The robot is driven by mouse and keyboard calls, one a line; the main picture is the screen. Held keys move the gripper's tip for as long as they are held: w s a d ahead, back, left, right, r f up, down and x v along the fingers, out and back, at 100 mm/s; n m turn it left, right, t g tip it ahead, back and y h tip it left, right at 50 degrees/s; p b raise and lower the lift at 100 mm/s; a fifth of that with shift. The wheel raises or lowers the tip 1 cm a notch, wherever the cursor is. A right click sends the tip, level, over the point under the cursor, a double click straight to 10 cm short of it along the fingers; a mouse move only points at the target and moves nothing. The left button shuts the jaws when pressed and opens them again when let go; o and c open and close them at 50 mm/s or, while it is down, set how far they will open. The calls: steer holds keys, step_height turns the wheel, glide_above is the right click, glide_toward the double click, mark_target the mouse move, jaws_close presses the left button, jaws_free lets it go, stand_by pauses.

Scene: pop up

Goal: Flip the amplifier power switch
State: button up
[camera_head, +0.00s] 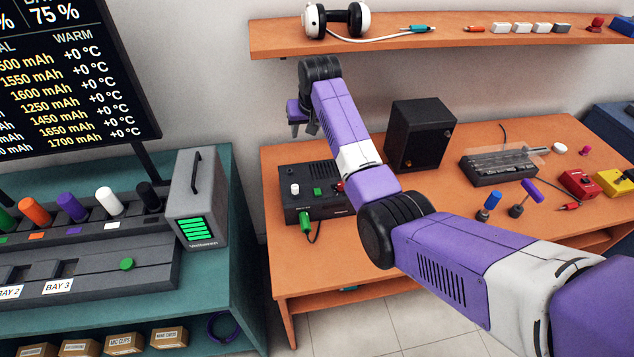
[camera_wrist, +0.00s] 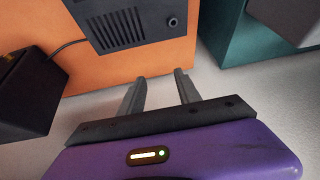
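The amplifier (camera_head: 322,208) is a black box on the left end of the orange desk. Its front has a white knob (camera_head: 295,189), a green square (camera_head: 318,191) and a red part (camera_head: 341,185) partly behind my arm. I cannot tell which is the power switch. My gripper (camera_head: 303,130) hangs above and behind the amplifier, apart from it. In the wrist view its two fingers (camera_wrist: 160,78) are spread with nothing between them, and the amplifier's vented surface (camera_wrist: 125,25) lies beyond them.
A black speaker (camera_head: 420,135) stands right of the amplifier; it also shows in the wrist view (camera_wrist: 28,95). A green plug (camera_head: 305,222) with a cable is at the amplifier's front. A shelf (camera_head: 430,38) hangs above. A teal bench (camera_head: 230,225) stands left.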

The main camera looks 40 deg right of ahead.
mark_target(317, 189)
steer(key=s+a+f+g+y, duration=0.2)
steer(key=s+a+f+g, duration=0.25)
steer(key=s, duration=0.45)
steer(key=shift+m+g, duration=0.25)
steer(key=shift+m, duration=0.05)
steer(key=shift+w+d+f, duration=0.1)
steer(key=shift+d+f, duration=0.1)
steer(key=shift+f, duration=1.8)
steer(key=shift+d+f, duration=0.15)
steer(key=shift+f, duration=1.85)
steer(key=shift+p, duration=0.3)
jaws_close()
